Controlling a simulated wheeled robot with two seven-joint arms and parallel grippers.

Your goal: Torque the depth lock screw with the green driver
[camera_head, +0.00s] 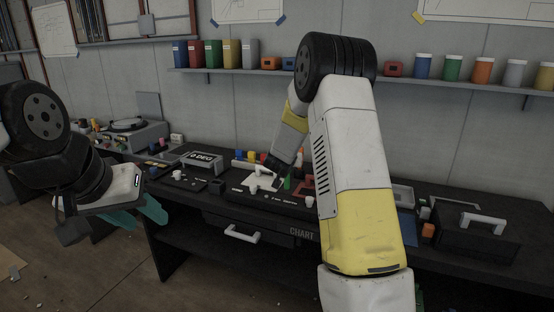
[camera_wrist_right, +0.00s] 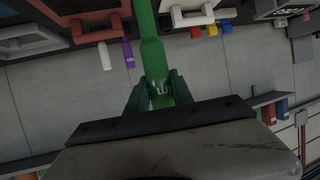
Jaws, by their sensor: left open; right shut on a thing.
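The green driver (camera_wrist_right: 152,58) runs up through the right wrist view, held between the dark green fingers of my right gripper (camera_wrist_right: 158,92). In the head view a bit of the green driver (camera_head: 287,183) shows at the console (camera_head: 265,195) on the bench, beside my right arm. My right gripper's fingers are mostly hidden there. The depth lock screw and the driver's tip cannot be made out. My left gripper (camera_head: 143,217) is open and empty, with teal fingers, in front of the bench at the left.
A "0 DEG" display (camera_head: 203,158) stands left of the console. A dark case (camera_head: 480,232) with a white handle is at the right end of the bench. A wall shelf (camera_head: 440,85) carries binders and several jars. A drawer with a white handle (camera_head: 241,234) is below the bench top.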

